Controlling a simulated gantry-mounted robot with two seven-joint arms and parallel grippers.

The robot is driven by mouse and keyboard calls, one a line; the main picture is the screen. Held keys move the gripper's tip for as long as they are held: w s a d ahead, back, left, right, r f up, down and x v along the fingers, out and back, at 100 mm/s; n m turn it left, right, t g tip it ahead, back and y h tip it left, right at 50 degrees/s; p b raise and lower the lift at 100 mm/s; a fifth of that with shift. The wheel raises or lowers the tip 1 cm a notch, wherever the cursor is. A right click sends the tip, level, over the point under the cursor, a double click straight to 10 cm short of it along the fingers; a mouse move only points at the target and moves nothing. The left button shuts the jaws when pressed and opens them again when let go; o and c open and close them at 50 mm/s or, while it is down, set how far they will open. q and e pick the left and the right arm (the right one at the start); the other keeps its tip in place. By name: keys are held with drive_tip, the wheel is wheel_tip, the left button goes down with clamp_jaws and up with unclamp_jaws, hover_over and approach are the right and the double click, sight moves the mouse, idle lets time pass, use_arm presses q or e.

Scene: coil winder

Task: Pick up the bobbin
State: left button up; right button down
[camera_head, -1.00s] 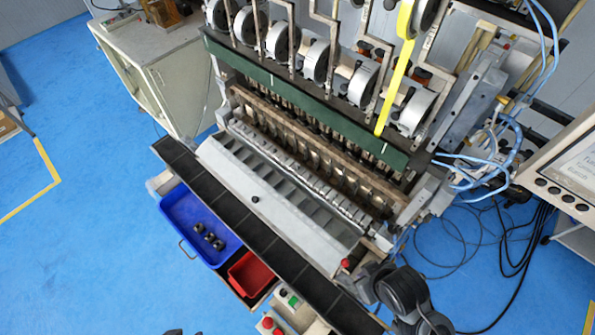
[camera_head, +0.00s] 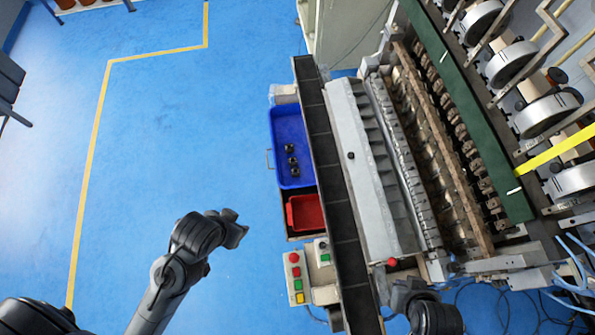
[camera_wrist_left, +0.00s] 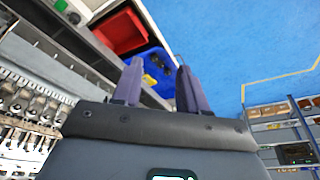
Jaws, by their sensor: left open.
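Several small dark bobbins (camera_head: 292,161) lie in the blue bin (camera_head: 280,121), to the left of the machine's long black rail. My left gripper (camera_head: 241,230) is below and to the left of the bin in the head view, apart from it. In the left wrist view, the two purple-grey fingers of my left gripper (camera_wrist_left: 159,80) are spread with nothing held between them. The blue bin (camera_wrist_left: 159,56) shows beyond the fingertips, with dark shapes inside that I cannot make out clearly. Part of my right arm shows at the bottom of the head view, but its jaws are not clear.
A red bin (camera_head: 305,212) sits just below the blue one. Button boxes (camera_head: 297,277) stand below it. The black rail (camera_head: 338,180) and coil winder (camera_head: 365,185) bound the right side. The blue floor to the left is open.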

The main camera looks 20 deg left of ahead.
use_arm(q)
drive_tip(key=shift+a, duration=0.15)
drive_tip(key=shift+o, duration=0.4)
drive_tip(key=o, duration=0.4)
drive_tip(key=shift+o, duration=0.2)
